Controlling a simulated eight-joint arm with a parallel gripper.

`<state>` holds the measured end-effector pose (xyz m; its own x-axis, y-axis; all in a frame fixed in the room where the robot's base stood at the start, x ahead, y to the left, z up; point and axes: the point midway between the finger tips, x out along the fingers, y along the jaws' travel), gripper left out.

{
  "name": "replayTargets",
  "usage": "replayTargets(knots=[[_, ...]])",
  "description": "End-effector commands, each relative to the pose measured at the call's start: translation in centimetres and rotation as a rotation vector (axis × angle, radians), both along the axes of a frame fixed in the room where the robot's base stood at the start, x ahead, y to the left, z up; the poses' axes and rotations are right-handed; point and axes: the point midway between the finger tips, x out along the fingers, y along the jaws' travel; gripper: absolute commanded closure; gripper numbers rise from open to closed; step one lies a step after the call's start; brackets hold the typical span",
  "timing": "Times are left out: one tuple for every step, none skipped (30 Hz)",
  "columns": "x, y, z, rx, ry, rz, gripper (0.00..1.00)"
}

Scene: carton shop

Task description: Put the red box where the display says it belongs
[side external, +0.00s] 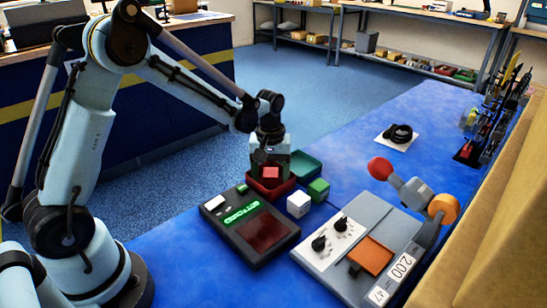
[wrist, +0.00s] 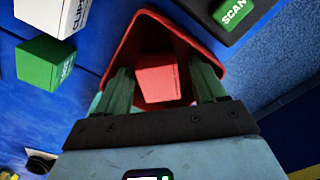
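The red box (side external: 271,173) is at the red tray (side external: 254,187), between the fingers of my gripper (side external: 270,160). In the wrist view the red box (wrist: 160,78) shows inside the red tray's walls (wrist: 120,48). My gripper (wrist: 162,75) is spread, with one green finger on each side of the box and dark gaps between; it looks open. Whether the box rests on the tray floor is hard to tell. The display unit (side external: 250,225) lies in front, with lit green text that I cannot read and a dark red panel.
A green tray (side external: 309,163) stands behind the red tray. A white cube (side external: 298,203) and a green cube (side external: 318,189) stand to the right. A grey machine (side external: 345,225) with knobs and an orange pad is further right. Blue table beyond is mostly clear.

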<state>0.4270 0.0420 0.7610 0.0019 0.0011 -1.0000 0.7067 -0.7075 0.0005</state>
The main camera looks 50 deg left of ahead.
Motion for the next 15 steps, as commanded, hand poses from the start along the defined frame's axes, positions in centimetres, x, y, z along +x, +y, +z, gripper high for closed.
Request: replayTargets(knots=[[0.0,0.0,0.0,0.000,0.000,0.000,0.30],[0.0,0.0,0.0,0.000,0.000,0.000,0.30],[0.0,0.0,0.0,0.000,0.000,0.000,0.30],[0.0,0.0,0.0,0.000,0.000,0.000,0.30],[0.0,0.0,0.1,0.000,0.000,0.000,0.30],[0.0,0.0,0.2,0.000,0.000,0.000,0.30],[0.0,0.0,0.3,0.000,0.000,0.000,0.30],[0.0,0.0,0.5,0.000,0.000,0.000,0.30],[0.0,0.0,0.9,0.000,0.000,0.000,0.30],[0.0,0.0,1.2,0.000,0.000,0.000,0.30],[0.0,0.0,1.7,0.000,0.000,0.000,0.30],[0.0,0.0,2.3,0.000,0.000,0.000,0.30],[0.0,0.0,2.8,0.000,0.000,0.000,0.30],[0.0,0.0,3.4,0.000,0.000,0.000,0.30],[0.0,0.0,4.1,0.000,0.000,0.000,0.30]])
